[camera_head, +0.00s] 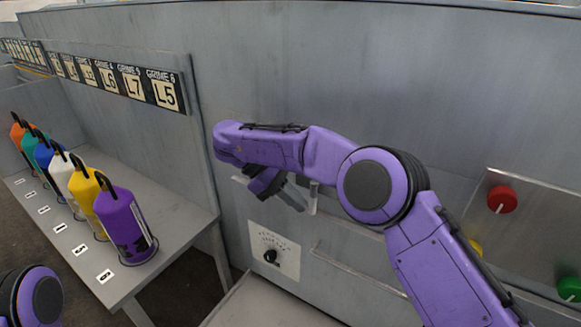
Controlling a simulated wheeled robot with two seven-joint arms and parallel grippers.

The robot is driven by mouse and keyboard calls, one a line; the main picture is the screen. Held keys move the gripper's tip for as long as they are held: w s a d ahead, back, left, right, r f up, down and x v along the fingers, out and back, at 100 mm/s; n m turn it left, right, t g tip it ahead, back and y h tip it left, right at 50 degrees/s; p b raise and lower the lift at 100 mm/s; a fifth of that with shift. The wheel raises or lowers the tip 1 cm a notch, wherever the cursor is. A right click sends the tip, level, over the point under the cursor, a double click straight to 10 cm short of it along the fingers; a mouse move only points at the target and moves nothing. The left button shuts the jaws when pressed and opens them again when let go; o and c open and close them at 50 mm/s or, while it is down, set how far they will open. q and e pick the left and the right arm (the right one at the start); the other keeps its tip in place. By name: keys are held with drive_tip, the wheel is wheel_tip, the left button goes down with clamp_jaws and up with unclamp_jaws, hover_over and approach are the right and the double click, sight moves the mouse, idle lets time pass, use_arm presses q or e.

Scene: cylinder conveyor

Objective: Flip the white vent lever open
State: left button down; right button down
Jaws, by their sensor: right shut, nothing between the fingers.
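A small white upright piece (313,199), which looks like the vent lever, shows on the grey machine wall just below my right forearm. My arm hides part of it, so I cannot tell its position fully. My right gripper (298,203) is shut and empty, pointing down and right just left of the white piece. I cannot tell whether it touches it. My left gripper is out of view; only a purple part of my left arm shows at the lower left.
A dial panel (274,251) is on the wall below. A red knob (501,199) and a green knob (570,288) are at the right, with a yellow one partly hidden by my arm. Colored cylinders, including a purple one (122,224), stand on a grey shelf (180,219) at the left.

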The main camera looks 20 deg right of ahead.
drive_tip(key=s+a+r+b, duration=0.1)
drive_tip(key=s+a+r, duration=0.3)
drive_tip(key=s+r, duration=0.9)
drive_tip(key=shift+s+b, duration=0.3)
drive_tip(key=shift+w+a+f, duration=0.1)
drive_tip(key=shift+w+f, duration=0.05)
drive_tip(key=shift+w, duration=0.05)
